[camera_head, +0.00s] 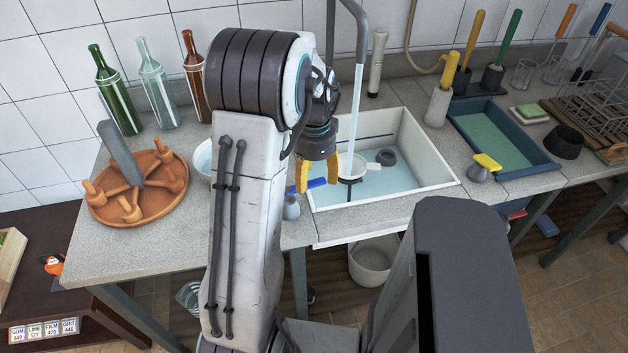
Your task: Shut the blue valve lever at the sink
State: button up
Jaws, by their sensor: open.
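The blue valve lever (316,183) sits on a grey valve body (291,208) at the sink's front left corner. It points right toward the basin, and part of it is hidden near my fingers. My gripper (318,177) hangs at the sink's left rim with its yellow fingers apart. In the picture the lever lies between and just below the fingertips; I cannot tell whether they touch it. The white sink (430,150) holds shallow water, and a stream (354,115) runs from the grey faucet (361,25) into a white strainer (352,166).
A second valve with a yellow lever (487,162) stands right of the sink, by a blue tray (458,118). A terracotta dish (110,212) and several bottles (155,85) stand left. A white bowl (203,161) is partly behind my arm.

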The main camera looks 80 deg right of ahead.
jog(key=shift+f, duration=1)
jog(key=shift+c, duration=0.3)
grip_shut()
